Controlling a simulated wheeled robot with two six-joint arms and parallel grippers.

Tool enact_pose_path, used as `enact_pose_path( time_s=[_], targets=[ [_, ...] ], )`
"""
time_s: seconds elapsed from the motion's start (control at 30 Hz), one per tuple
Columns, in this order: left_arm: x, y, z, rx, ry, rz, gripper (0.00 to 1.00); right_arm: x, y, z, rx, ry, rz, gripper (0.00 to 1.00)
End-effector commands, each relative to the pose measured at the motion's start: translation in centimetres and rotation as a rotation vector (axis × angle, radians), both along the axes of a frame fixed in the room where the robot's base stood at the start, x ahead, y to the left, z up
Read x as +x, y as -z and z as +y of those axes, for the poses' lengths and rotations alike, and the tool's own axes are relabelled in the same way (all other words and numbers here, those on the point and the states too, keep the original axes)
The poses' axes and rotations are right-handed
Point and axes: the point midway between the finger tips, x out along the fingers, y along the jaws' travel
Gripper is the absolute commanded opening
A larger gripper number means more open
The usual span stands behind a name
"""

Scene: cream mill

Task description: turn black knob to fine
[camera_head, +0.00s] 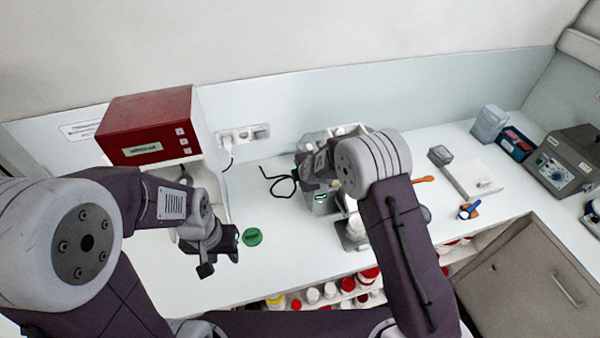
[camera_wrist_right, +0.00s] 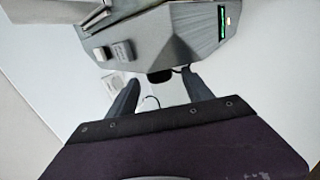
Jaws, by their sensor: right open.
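The grey mill (camera_head: 322,203) with a small green display stands on the white counter, partly hidden behind my right arm. In the right wrist view the mill's grey housing (camera_wrist_right: 185,38) fills the top, with its lit green display at the upper right. A black knob (camera_wrist_right: 160,76) shows at the housing's lower edge. My right gripper (camera_wrist_right: 158,92) is open, with its two fingers apart on either side below the knob; I cannot tell whether they touch it. My left gripper (camera_head: 216,258) hangs over the counter at the left, away from the mill; its jaw opening is unclear.
A red box-shaped device (camera_head: 147,125) stands at the back left. A green disc (camera_head: 252,237) lies beside my left gripper. A black cable (camera_head: 282,183) lies left of the mill. A grey device (camera_head: 563,160) stands far right. Bottles (camera_head: 330,290) fill the shelf below.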

Motion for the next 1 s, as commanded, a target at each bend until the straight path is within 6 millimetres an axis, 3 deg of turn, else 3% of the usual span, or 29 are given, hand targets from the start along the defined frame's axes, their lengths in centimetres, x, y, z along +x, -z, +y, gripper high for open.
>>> enact_pose_path(
  time_s=[0.17,0.4,0.6,0.63,0.83,1.0],
  targets=[
    [0.0,-0.4,0.0,0.000,0.000,0.000,0.37,1.0,1.1,0.3,0.000,0.001,0.001,0.59],
    [0.0,-0.3,0.0,0.000,0.000,0.000,0.37,1.1,1.2,0.3,0.000,0.001,0.001,0.59],
    [0.0,-0.3,0.0,0.000,0.000,0.000,0.37,1.1,1.2,0.3,0.000,0.001,0.001,0.04],
    [0.0,-0.3,0.0,0.000,0.000,0.000,0.37,1.1,1.2,0.3,0.000,0.001,0.001,0.00],
    [0.0,0.9,0.0,0.000,0.000,0.000,0.37,1.0,1.7,0.3,0.005,0.001,-0.014,0.00],
    [0.0,4.8,0.0,0.000,0.000,0.000,0.37,0.9,2.6,0.2,0.023,0.001,-0.079,0.00]
  ],
)
